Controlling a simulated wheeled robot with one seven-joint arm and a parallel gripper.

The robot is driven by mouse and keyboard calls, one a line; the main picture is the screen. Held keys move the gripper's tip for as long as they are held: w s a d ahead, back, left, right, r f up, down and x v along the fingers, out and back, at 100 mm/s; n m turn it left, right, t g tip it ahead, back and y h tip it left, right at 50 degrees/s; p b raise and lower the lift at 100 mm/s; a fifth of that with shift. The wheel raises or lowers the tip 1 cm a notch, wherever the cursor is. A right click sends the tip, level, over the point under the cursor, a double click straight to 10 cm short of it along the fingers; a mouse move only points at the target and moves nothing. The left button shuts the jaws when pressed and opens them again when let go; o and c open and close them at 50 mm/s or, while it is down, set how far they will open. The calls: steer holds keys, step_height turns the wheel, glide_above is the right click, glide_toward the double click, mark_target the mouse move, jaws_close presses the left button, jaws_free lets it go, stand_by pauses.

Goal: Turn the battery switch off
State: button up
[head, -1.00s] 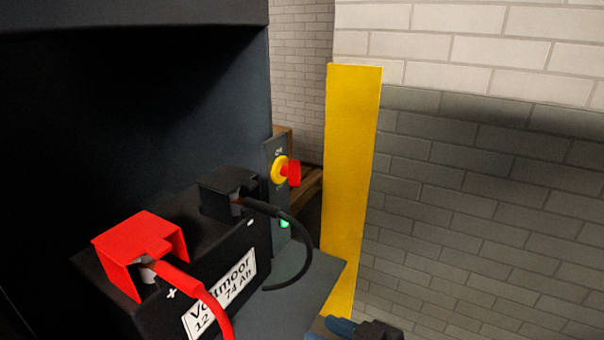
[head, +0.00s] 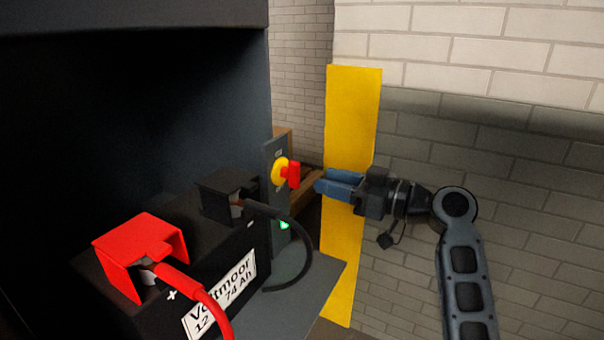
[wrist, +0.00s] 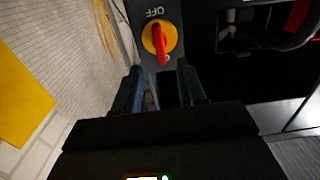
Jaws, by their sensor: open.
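The battery switch is a red handle (head: 294,175) on a yellow round base (head: 279,171), mounted on a grey upright panel (head: 267,190). In the wrist view the red handle (wrist: 160,44) lies about in line with the panel, with its end away from the "OFF" label, which reads upside down. My gripper (head: 319,183) is just to the right of the handle in the head view, apart from it. In the wrist view my gripper (wrist: 163,82) has its blue fingers spread and empty, short of the switch. A green light (head: 284,225) glows below the switch.
A black battery (head: 205,262) with a red terminal cover (head: 139,246), a black cover (head: 226,192) and cables stands left of the switch. A yellow post (head: 350,130) rises behind my gripper, before a brick wall (head: 480,140). Space right of the switch is free.

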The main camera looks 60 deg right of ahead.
mark_target(299, 173)
steer(key=w+p, duration=0.1)
steer(key=w, duration=0.6)
jaws_close()
stand_by(0.3)
